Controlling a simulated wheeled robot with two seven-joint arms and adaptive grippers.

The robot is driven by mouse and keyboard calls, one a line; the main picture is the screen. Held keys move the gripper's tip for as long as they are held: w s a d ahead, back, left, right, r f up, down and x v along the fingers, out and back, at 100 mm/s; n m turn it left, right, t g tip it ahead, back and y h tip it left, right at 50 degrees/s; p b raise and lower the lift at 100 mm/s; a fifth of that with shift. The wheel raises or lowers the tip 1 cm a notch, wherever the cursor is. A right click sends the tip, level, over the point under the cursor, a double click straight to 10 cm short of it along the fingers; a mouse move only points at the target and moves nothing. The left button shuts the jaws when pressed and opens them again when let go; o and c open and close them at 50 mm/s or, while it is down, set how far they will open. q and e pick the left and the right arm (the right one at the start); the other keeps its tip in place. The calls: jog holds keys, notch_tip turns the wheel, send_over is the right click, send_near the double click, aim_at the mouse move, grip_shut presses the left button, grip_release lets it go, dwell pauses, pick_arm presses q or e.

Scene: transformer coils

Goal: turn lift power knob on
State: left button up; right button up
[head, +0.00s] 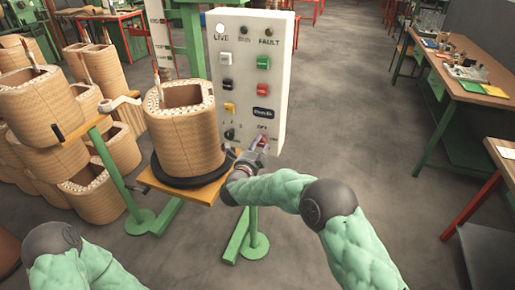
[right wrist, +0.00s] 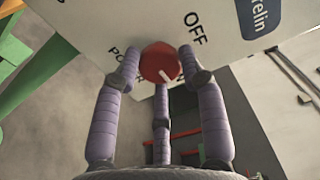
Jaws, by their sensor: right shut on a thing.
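The lift power knob is a round red knob with a white mark, low on the right of the white control panel (head: 236,75). In the right wrist view the red knob (right wrist: 157,60) sits between my fingers, with the letters OFF beside it. Its white mark slants towards the lower right of that view. My right gripper (head: 258,146) is shut on the knob, its three purple fingers around it in the right wrist view (right wrist: 162,70). The fingers hide part of the knob's rim and some lettering. Of my left arm only upper links show; its gripper is out of view.
A large wound coil (head: 184,130) stands on a wooden platform (head: 205,190) just left of my right gripper. More coils (head: 35,100) are stacked at the left. A workbench (head: 470,65) stands at the right. The floor between is clear.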

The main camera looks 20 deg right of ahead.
jog(key=shift+d+r+m, duration=0.3)
jog(key=shift+d, duration=0.1)
jog(key=o, duration=1.2)
jog(key=shift+c, duration=0.2)
jog(key=shift+d+f, duration=0.1)
jog(key=shift+d, duration=0.05)
jog(key=shift+f, duration=0.1)
jog(key=shift+s+a, duration=0.1)
jog(key=shift+a, duration=0.2)
jog(key=shift+s+a, duration=0.2)
jog(key=v, duration=1.1)
